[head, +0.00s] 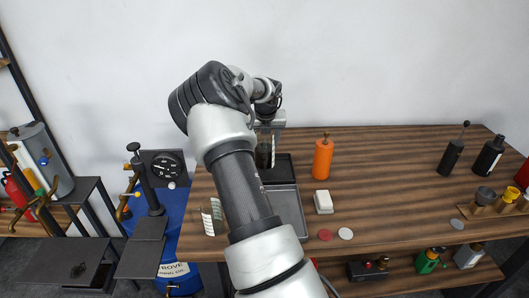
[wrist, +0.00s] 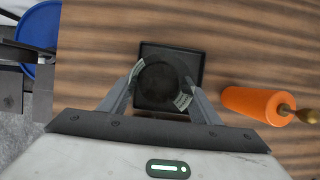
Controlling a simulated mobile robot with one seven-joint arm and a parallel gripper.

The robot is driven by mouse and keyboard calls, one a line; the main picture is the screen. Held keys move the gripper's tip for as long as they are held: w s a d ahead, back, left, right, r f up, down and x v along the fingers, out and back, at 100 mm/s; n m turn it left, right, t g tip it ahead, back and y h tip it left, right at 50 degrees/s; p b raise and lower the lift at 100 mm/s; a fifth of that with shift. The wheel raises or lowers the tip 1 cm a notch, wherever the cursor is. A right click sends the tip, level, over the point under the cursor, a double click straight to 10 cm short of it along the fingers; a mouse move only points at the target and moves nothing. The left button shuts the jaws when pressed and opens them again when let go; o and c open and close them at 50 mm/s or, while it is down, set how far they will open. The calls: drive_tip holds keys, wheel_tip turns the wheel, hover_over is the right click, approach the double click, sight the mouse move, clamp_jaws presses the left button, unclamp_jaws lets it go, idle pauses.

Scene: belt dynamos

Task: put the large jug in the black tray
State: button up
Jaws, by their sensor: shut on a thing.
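The large jug, dark with a pale scale strip on its side, hangs upright below my gripper (wrist: 161,82). It shows in the wrist view (wrist: 160,92) from above, between my two fingers, which are shut on it. The black tray (wrist: 197,62) lies beneath it; the jug overlaps the tray's middle in that view. In the head view the jug (head: 263,154) is partly hidden by my arm, and the black tray (head: 285,169) shows to its right. I cannot tell if the jug's base touches the tray.
An orange bottle (head: 322,158) stands right of the tray. A grey tray (head: 290,208) lies in front, with a white block (head: 323,202) beside it. A smaller marked jug (head: 213,216) stands left of my arm. The table's middle right is clear.

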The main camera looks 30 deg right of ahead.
drive_tip(key=shift+f, duration=1.95)
drive_tip(key=shift+w, duration=0.1)
drive_tip(key=o, duration=1.7)
drive_tip(key=shift+f, duration=0.15)
